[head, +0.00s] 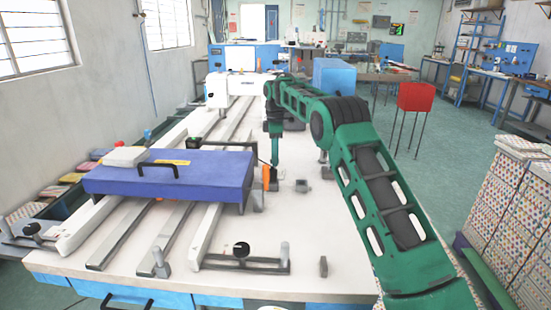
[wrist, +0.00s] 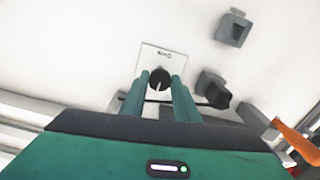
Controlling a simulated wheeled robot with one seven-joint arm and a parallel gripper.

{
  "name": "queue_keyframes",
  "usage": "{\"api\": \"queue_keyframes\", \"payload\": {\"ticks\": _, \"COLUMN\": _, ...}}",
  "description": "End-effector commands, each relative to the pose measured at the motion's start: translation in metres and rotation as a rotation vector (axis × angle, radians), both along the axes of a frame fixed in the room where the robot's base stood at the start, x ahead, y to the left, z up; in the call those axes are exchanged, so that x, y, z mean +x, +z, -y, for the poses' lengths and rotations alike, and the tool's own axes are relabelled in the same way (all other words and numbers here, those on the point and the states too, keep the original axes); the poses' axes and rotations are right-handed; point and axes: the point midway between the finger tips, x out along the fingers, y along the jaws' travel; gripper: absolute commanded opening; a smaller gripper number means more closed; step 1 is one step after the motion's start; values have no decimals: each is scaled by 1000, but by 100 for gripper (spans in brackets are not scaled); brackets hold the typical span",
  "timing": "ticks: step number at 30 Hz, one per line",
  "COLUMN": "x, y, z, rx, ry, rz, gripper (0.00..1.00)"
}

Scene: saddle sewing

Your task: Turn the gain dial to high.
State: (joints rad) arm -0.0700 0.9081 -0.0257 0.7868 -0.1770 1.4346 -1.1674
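The gain dial (wrist: 160,78) is a round black knob on a small white plate (wrist: 163,56) in the wrist view, with tiny lettering too small to read surely. A pale mark shows on the knob, but I cannot tell its exact setting. My gripper (wrist: 158,88) is open, one green finger on each side of the knob. I cannot tell whether the fingers touch it. In the head view my gripper (head: 272,183) points down at the white worktable (head: 330,230); the dial is hidden there.
Beside the dial sits a grey block with a black knob (wrist: 215,92); another grey block (wrist: 233,28) is farther off. An orange piece (wrist: 297,143) is at the right. In the head view, a blue-purple box (head: 170,178) lies left of my gripper across rails. The table's right front is mostly clear.

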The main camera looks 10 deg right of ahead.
Motion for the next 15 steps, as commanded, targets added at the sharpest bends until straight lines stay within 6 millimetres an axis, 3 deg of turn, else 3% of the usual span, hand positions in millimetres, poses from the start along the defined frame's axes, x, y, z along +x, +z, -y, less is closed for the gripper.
{"api": "queue_keyframes", "payload": {"ticks": 15, "x": 3, "y": 2, "z": 0, "rx": -4, "ry": -193, "rz": 10, "gripper": 5}}
